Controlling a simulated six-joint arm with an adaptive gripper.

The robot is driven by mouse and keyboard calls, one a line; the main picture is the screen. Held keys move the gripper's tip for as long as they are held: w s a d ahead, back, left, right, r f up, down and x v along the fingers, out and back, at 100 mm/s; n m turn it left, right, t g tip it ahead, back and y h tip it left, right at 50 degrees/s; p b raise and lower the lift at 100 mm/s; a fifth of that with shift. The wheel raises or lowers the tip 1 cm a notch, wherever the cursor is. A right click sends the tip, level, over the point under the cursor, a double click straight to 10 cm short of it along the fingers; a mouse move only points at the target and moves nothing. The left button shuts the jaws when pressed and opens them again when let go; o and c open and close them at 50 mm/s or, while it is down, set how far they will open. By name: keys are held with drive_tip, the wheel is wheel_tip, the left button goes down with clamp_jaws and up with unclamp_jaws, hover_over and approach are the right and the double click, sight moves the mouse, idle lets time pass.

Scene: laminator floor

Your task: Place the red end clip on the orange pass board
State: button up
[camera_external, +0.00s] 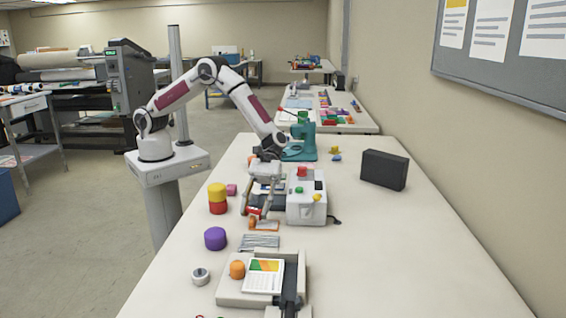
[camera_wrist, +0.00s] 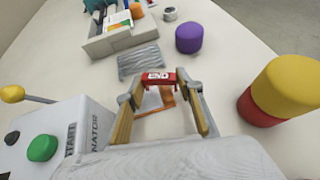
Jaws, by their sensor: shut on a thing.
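My gripper (camera_wrist: 161,90) is shut on the red end clip (camera_wrist: 159,78), a small red bar marked END held crosswise between the fingertips. In the external view, the gripper (camera_external: 259,212) reaches down just left of the white machine, with the red clip (camera_external: 253,211) at its tips. The orange pass board (camera_external: 265,225) lies flat on the table just below the tips. In the wrist view, the orange board (camera_wrist: 167,97) shows between the fingers, partly hidden by the clip. I cannot tell whether the clip touches the board.
The white laminator (camera_external: 307,205) with coloured knobs stands close at the right. Yellow and red cylinders (camera_external: 217,192) stand at the left, with a purple one (camera_external: 215,238) nearer. A grey ribbed plate (camera_external: 259,242) and a tray (camera_external: 232,295) lie in front.

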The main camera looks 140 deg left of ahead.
drive_tip(key=shift+f, duration=0.6)
drive_tip(key=o, duration=0.8)
drive_tip(key=shift+r, duration=0.15)
drive_tip(key=shift+r, duration=0.55)
drive_tip(key=v, duration=1.2)
drive_tip(key=shift+f, duration=0.15)
